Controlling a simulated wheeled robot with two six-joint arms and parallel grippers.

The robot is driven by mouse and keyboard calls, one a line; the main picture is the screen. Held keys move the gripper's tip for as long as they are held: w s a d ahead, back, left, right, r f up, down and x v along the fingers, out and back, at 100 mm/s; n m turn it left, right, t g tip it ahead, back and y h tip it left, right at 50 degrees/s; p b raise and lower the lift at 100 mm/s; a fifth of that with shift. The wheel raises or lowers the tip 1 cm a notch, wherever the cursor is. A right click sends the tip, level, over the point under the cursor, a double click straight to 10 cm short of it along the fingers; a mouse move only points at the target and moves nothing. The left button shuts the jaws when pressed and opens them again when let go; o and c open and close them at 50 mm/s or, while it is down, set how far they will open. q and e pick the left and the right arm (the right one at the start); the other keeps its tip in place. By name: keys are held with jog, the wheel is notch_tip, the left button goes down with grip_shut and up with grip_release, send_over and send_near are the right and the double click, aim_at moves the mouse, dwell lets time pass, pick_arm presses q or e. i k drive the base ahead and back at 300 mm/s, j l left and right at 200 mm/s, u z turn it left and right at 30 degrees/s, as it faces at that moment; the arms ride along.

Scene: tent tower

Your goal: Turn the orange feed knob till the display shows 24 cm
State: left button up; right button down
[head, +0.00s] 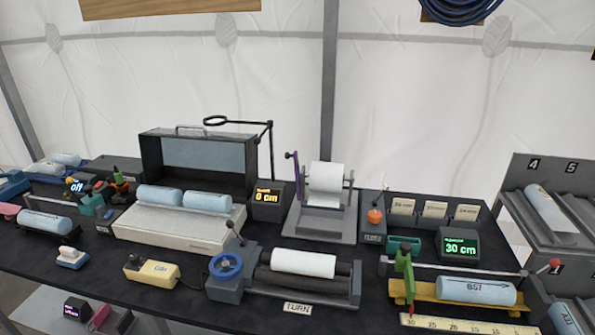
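The orange feed knob (375,216) sits on a small dark box with a label (372,238) too small to read surely, right of the middle of the table. Left of it, a white roll (327,178) sits in a grey stand. A display (267,198) with amber digits reads 0 cm, left of that stand. Another display (460,247) with green digits reads 30 cm, right of the knob. The small line above each reading is too small to read. Neither of my grippers is in view, and nothing touches the knob.
A blue handwheel (226,265) and roller unit with a white roll (303,264) stands in front of the roll stand. A blue cylinder marked BS7 (476,291) lies in a yellow cradle at front right. An open case (195,160) stands left, a numbered rack (520,175) right.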

aim_at(374, 217)
jog(key=i+j+z, duration=0.1)
jog(key=j+z, duration=0.35)
jog(key=j, duration=0.65)
jog(key=k+j+z, duration=0.1)
jog(key=j+z, duration=0.35)
jog(key=j, duration=0.6)
jog(key=i+j, duration=0.1)
jog(key=i, duration=0.45)
